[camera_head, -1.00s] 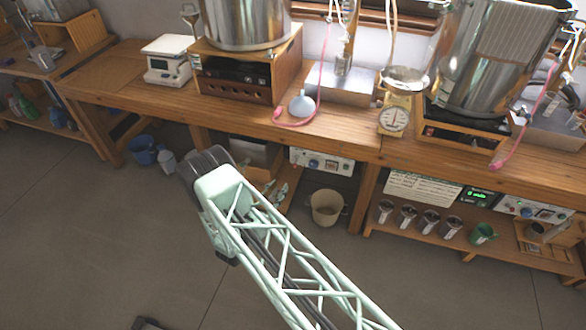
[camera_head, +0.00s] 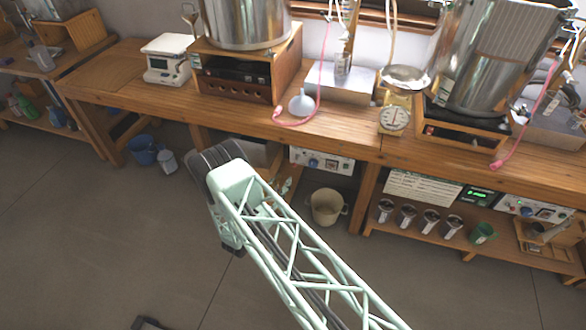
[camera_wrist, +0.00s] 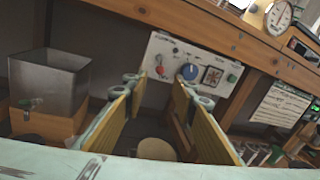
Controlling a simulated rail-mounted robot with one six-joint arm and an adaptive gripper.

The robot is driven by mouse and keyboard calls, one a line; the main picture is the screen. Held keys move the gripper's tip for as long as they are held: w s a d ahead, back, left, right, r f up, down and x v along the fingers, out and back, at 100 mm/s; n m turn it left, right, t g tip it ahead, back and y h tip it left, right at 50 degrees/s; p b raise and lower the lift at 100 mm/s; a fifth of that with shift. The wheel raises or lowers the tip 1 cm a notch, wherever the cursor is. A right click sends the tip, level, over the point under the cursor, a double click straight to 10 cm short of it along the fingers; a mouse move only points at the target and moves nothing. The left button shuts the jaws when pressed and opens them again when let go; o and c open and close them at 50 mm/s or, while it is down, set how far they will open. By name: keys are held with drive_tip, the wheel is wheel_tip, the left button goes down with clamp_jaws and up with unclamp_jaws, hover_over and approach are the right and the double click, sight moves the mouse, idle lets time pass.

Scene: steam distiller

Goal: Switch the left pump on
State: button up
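The left pump's control panel (camera_head: 322,161) is a white box under the bench, left of the middle leg. In the wrist view the panel (camera_wrist: 188,66) shows a red toggle switch (camera_wrist: 160,70), a blue knob (camera_wrist: 189,72), a dark square part and a small green part. My gripper (camera_wrist: 155,85) is open and empty, its two yellow-padded fingers apart and pointing toward the panel from below. The fingertips appear short of the panel; I cannot tell the exact gap. In the head view my arm hides the gripper. A second similar panel (camera_head: 536,209) is at the right.
A beige bucket (camera_head: 327,207) stands below the panel. A metal box (camera_wrist: 48,82) on a wooden block is left of the fingers. The bench edge (camera_wrist: 215,42) overhangs the panel. Several metal cups (camera_head: 431,218) line the right shelf.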

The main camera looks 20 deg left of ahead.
drive_tip(key=w+d+b, duration=0.1)
drive_tip(key=w, duration=0.8)
drive_tip(key=shift+w+d, duration=0.25)
drive_tip(key=shift+w, duration=0.15)
drive_tip(key=c, duration=0.8)
drive_tip(key=shift+c, duration=0.2)
